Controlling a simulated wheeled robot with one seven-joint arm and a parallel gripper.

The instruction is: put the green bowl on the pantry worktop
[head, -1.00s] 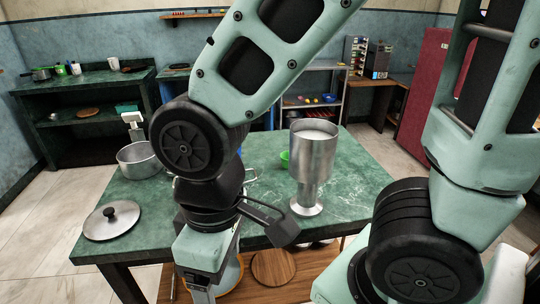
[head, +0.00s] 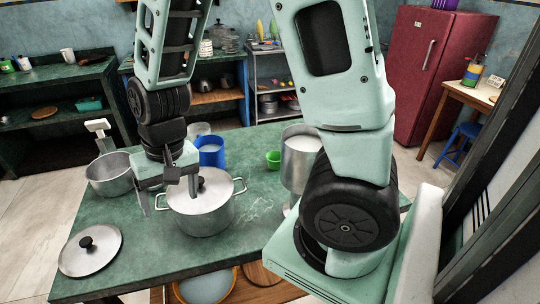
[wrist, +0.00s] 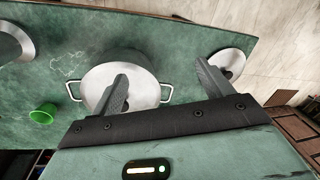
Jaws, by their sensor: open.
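The small green bowl (head: 273,160) stands on the green marbled table (head: 150,250), just left of the tall metal vessel. In the wrist view the green bowl (wrist: 43,113) is at the left, clear of my fingers. My gripper (head: 168,192) is open and empty, pointing down over the lidded steel pot.
A steel pot (head: 205,212) with its lid on, a blue jug (head: 210,150), an open pan (head: 110,175), a tall metal vessel (head: 299,160) and a loose lid (head: 90,250) crowd the table. A red fridge (head: 435,75) stands at the back right.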

